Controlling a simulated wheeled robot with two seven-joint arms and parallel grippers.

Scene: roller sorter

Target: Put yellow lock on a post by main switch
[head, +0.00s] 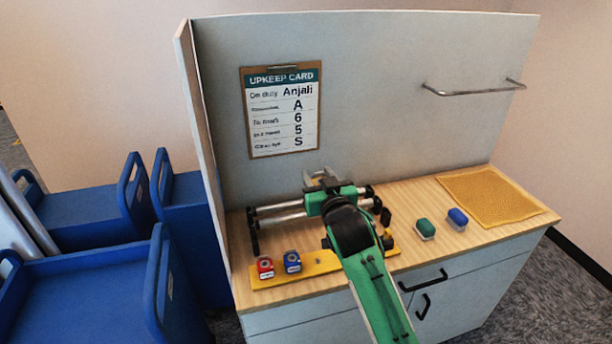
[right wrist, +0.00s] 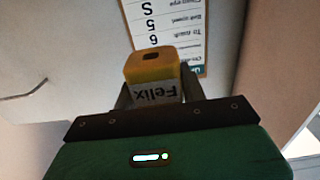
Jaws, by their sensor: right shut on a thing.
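The yellow lock (right wrist: 153,70) is between the fingers of my right gripper (right wrist: 152,92) in the right wrist view. It has a white label reading "Felix" upside down and a dark slot in its upper face. In the head view my right gripper (head: 322,180) is shut above the roller sorter (head: 281,211), in front of the upright panel; the lock cannot be made out there. My green arm covers the middle of the sorter. I cannot make out the main switch or its post. My left gripper is not in view.
A red lock-like block (head: 265,267) and a blue one (head: 292,262) sit on a yellow strip (head: 322,264). A green block (head: 425,228) and a blue block (head: 457,217) stand right. A yellow mat (head: 491,196) lies at the far right. The upkeep card (head: 283,110) hangs on the panel.

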